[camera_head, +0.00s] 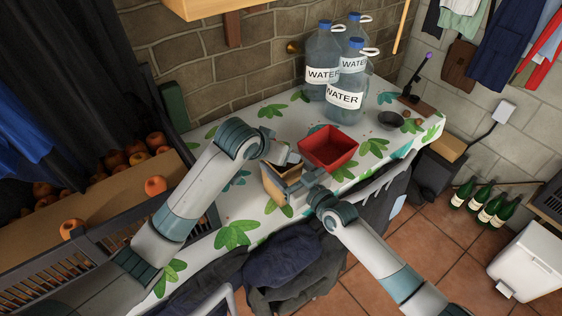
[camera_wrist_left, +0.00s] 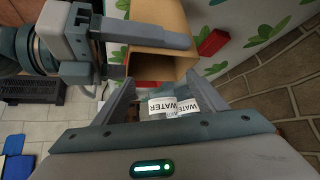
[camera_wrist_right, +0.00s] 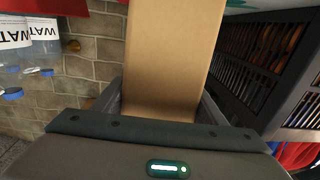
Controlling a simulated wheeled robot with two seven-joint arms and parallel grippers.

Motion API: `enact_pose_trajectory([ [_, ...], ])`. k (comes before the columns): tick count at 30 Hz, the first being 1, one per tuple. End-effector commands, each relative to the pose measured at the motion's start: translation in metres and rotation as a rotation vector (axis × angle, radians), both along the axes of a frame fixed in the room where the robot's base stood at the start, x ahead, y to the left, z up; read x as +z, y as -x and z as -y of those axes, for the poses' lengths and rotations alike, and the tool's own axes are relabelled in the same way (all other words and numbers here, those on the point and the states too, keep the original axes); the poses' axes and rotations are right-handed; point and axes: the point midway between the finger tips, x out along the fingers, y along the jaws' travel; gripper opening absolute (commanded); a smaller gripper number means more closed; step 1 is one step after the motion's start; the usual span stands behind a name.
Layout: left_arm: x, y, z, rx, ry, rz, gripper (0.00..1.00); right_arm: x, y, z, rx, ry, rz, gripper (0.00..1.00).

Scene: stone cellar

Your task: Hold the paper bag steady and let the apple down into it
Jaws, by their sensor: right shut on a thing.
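The brown paper bag (camera_head: 271,186) stands on the leaf-patterned table in front of the red box. My right gripper (camera_head: 291,188) is shut on the bag's side; in the right wrist view the bag's brown wall (camera_wrist_right: 172,60) fills the space between the fingers. My left gripper (camera_head: 283,157) is just behind and above the bag. In the left wrist view its fingers (camera_wrist_left: 164,88) are spread with nothing between them, close to the bag's open mouth (camera_wrist_left: 153,62). I see no apple in the left gripper. The bag's bottom is hidden from me.
A red box (camera_head: 328,147) stands just right of the bag. Large water bottles (camera_head: 343,97) stand at the table's back. Reddish round fruits (camera_head: 155,186) lie at the crate on the left. A small dark bowl (camera_head: 390,119) is at the right. Dark cloth hangs at the table's front.

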Motion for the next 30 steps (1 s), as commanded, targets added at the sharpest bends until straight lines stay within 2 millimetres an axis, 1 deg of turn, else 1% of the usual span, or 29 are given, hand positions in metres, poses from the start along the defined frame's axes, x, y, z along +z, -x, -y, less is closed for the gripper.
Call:
enact_pose_trajectory([
  [8,0.000,0.001,0.000,0.000,0.000,-0.001,0.66,0.000,0.000,0.000,0.000,0.000,0.000,0.44],
  [14,0.010,0.007,-0.004,-0.001,0.001,0.001,0.66,0.000,0.000,0.000,0.000,0.000,0.000,0.44],
  [20,0.030,0.023,-0.013,-0.001,0.000,0.002,0.66,0.000,0.000,0.000,0.000,0.000,0.000,0.44],
  [30,0.073,0.058,-0.032,0.000,0.001,0.002,0.66,0.000,0.000,0.000,0.000,-0.001,0.001,0.44],
])
